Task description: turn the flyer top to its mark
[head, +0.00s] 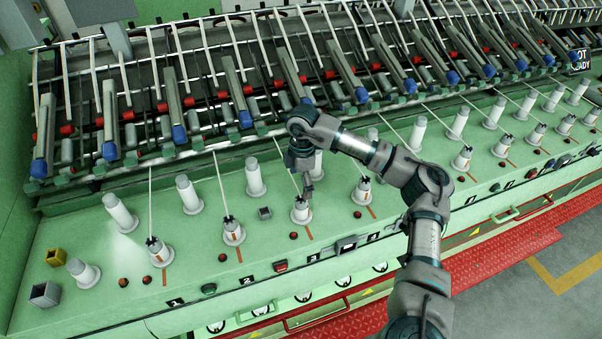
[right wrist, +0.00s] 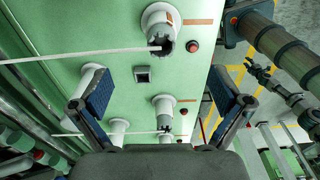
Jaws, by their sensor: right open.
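Several white flyers with dark notched tops stand in a row on the green deck, each with a brown-orange mark beside it on the deck. In the head view my right gripper (head: 307,184) hangs just above and behind the flyer by label 3 (head: 301,213), whose mark (head: 309,233) is in front of it. Neighbouring flyers are by label 2 (head: 234,233) and label 4 (head: 363,192). In the right wrist view the open fingers (right wrist: 163,108) are wide apart with nothing held. One flyer (right wrist: 163,103) shows between them, another (right wrist: 158,25) above. My left gripper is out of view.
A back row of plain white bobbins (head: 188,194) and slanted rollers with blue ends (head: 110,150) lie behind. White strands run to the flyers.

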